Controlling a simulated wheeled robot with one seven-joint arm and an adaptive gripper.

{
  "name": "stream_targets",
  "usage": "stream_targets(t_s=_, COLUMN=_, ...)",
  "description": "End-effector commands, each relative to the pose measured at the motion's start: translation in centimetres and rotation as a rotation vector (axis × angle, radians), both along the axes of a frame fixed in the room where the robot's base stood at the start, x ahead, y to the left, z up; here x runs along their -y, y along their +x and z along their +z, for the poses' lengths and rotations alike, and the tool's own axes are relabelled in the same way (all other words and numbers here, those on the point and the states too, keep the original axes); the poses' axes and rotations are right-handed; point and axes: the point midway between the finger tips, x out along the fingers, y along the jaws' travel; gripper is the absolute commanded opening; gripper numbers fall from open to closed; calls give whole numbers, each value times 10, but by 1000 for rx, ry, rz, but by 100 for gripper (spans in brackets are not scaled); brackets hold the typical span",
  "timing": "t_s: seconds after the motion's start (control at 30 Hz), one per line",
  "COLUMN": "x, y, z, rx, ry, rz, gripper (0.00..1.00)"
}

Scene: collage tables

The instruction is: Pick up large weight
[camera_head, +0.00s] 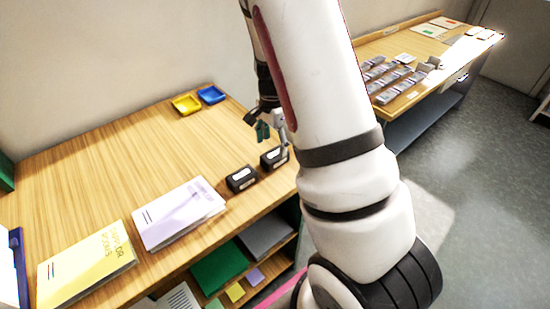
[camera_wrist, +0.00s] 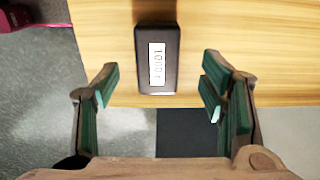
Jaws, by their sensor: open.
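Two black block weights with white labels stand near the front edge of the wooden table (camera_head: 110,150): a left one (camera_head: 242,179) and a right one (camera_head: 274,158). In the wrist view a single dark weight (camera_wrist: 170,72) shows, its label reading about "1000". It appears to be the right one. My gripper (camera_head: 272,134) is above the right weight in the head view. In the wrist view my gripper (camera_wrist: 158,84) is open and empty, its green-padded fingers wide apart on either side of the weight's near end, apparently not touching it.
A purple-white booklet (camera_head: 178,214) and a yellow booklet (camera_head: 86,264) lie left of the weights. Yellow (camera_head: 186,104) and blue (camera_head: 211,94) trays sit at the back. A shelf with folders (camera_head: 219,266) is below. Another table (camera_head: 412,92) with several small items stands at right.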

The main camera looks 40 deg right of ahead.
Motion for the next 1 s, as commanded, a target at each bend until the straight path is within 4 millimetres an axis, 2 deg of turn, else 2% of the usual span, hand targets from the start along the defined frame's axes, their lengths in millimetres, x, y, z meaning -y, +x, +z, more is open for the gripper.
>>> stream_targets(t_s=0.4, x=6, y=-4, z=-47, rx=-2, ry=0, rz=0, gripper=65)
stream_targets(t_s=0.7, x=5, y=-3, z=-52, rx=0, ry=0, rz=1, gripper=65)
stream_targets(t_s=0.77, x=5, y=-3, z=-52, rx=0, ry=0, rz=1, gripper=54)
stream_targets(t_s=1.0, x=5, y=-3, z=-52, rx=-1, ry=0, rz=1, gripper=0)
